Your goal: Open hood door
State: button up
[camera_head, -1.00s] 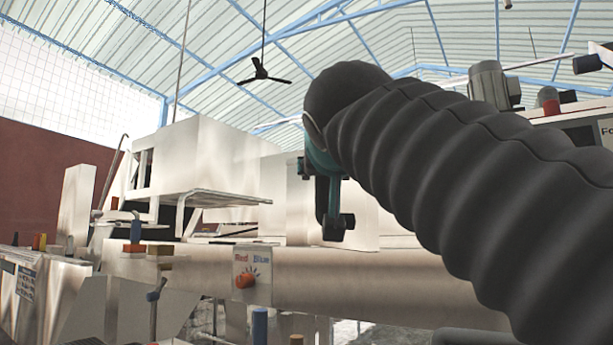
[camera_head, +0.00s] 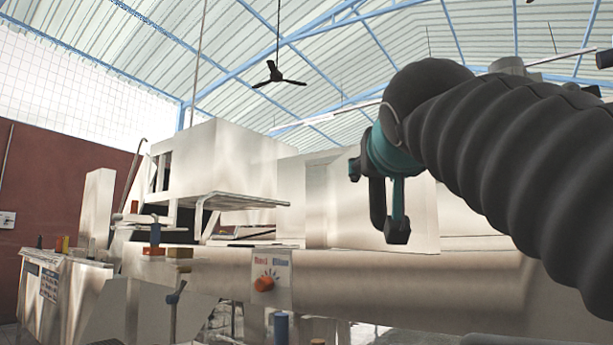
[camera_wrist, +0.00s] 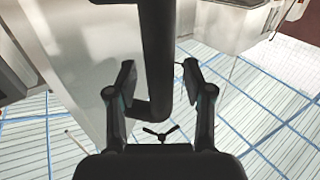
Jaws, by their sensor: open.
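The hood is a large pale metal box with flat panels at the middle of the head view. A dark handle bar (camera_head: 377,205) stands upright in front of a pale door panel (camera_head: 425,205). In the wrist view the handle (camera_wrist: 157,55) is a thick dark bar with a bent end, and it runs between the fingers of my gripper (camera_wrist: 158,84). The fingers are open, one on each side of the bar, with visible gaps. The pale panel (camera_wrist: 98,60) lies on the left in the wrist view. In the head view, my dark sleeved arm hides the right part of the hood.
A white frame shelf (camera_head: 235,201) juts out at the left. A ceiling fan (camera_head: 278,77) hangs well above.

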jog(key=s+a+b, duration=0.4)
jog(key=s+a, duration=0.6)
jog(key=a, duration=0.1)
jog(key=shift+s, duration=0.3)
dwell(1.3)
jog(key=shift+a, duration=0.1)
